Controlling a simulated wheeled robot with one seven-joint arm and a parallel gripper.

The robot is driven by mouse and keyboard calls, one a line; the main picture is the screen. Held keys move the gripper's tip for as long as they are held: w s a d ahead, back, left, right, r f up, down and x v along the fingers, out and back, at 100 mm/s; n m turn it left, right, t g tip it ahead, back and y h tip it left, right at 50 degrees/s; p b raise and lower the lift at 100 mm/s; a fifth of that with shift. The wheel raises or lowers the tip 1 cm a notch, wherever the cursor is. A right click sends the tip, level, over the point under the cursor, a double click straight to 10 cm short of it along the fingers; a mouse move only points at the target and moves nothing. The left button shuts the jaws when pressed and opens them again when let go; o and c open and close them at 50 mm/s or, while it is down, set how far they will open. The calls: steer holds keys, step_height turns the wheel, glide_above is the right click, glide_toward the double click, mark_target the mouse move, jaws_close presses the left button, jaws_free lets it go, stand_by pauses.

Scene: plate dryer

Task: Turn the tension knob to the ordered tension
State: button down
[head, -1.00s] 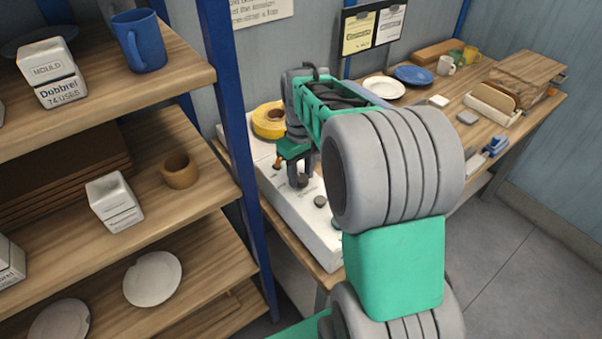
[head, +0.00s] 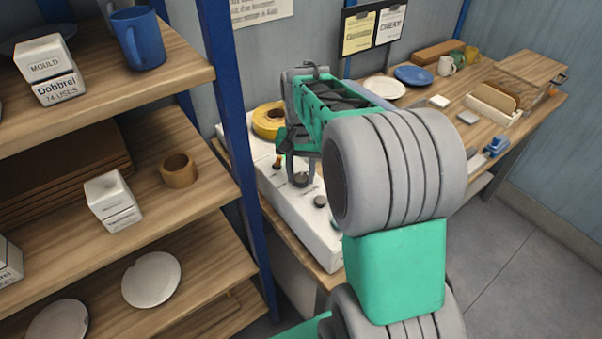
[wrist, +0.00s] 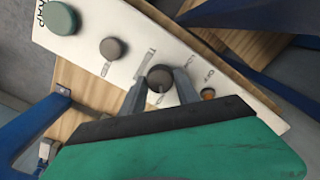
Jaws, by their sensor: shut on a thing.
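A white machine panel (head: 308,222) stands on the bench with a row of knobs on top. My gripper (wrist: 160,92) has its two grey fingers on either side of a round dark grey knob (wrist: 159,76) and is shut on it. A mark on the knob's top shows in the wrist view. In the head view the gripped knob (head: 299,181) is just below my gripper (head: 301,172). Another grey-brown knob (wrist: 113,48) and a larger green knob (wrist: 60,18) lie to its left.
A small orange knob or lamp (wrist: 208,94) is close to the right finger. A yellow roll (head: 268,120) is behind the panel. Blue shelving (head: 235,150) with wooden shelves stands close on the left. Notices (head: 374,30) hang on the wall. Plates (head: 414,76) lie further along the bench.

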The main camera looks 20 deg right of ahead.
mark_target(301, 177)
steer(key=shift+m, duration=0.8)
steer(key=shift+r, duration=0.1)
steer(key=c, duration=0.9)
jaws_free()
step_height(301, 177, up, 8)
steer(key=shift+f+b, duration=0.15)
steer(key=shift+b, duration=0.4)
